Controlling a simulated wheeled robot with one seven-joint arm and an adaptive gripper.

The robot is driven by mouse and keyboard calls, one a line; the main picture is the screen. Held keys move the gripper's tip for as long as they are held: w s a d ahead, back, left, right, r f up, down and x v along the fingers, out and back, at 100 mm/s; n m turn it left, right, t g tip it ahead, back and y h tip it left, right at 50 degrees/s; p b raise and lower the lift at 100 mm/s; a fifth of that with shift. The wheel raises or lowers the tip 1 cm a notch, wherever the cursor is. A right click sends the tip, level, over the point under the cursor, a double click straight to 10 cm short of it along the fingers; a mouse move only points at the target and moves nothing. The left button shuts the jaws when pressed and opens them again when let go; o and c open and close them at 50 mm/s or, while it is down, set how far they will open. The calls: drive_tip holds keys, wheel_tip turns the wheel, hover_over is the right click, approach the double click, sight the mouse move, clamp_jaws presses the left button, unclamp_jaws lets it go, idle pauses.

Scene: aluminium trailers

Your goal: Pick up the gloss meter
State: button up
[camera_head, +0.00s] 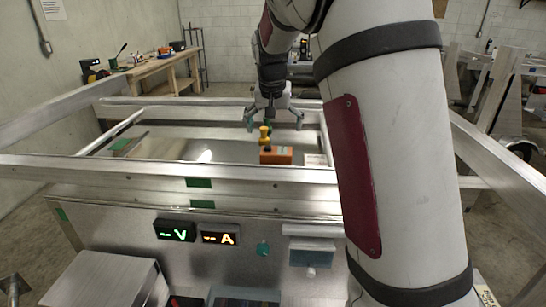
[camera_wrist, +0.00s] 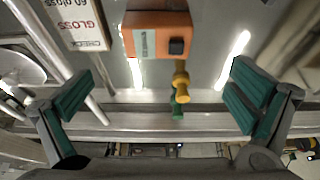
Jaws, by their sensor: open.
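The gloss meter appears to be the orange box (camera_head: 281,156) with a dark button and a pale label, lying on the metal trailer surface; the wrist view shows it at the top centre (camera_wrist: 150,30). My gripper (camera_head: 274,122) is open and empty, pointing down above and slightly behind the box. In the wrist view its two green-padded fingers (camera_wrist: 158,98) stand wide apart, with the orange box beyond their tips and not between them.
A yellow and green object (camera_wrist: 180,85) stands close beside the orange box. A white card reading GLOSS CHECK (camera_wrist: 78,22) lies next to it. Aluminium rails (camera_head: 180,170) frame the surface. A wooden bench (camera_head: 150,75) stands behind.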

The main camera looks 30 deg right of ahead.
sight(276, 150)
drive_tip(key=x, duration=0.6)
drive_tip(key=shift+p+x, duration=0.75)
drive_tip(key=shift+x, duration=1.85)
drive_tip(key=shift+s, duration=0.15)
drive_tip(key=shift+c, duration=0.6)
drive_tip(key=shift+r, duration=0.1)
drive_tip(key=c, duration=1.3)
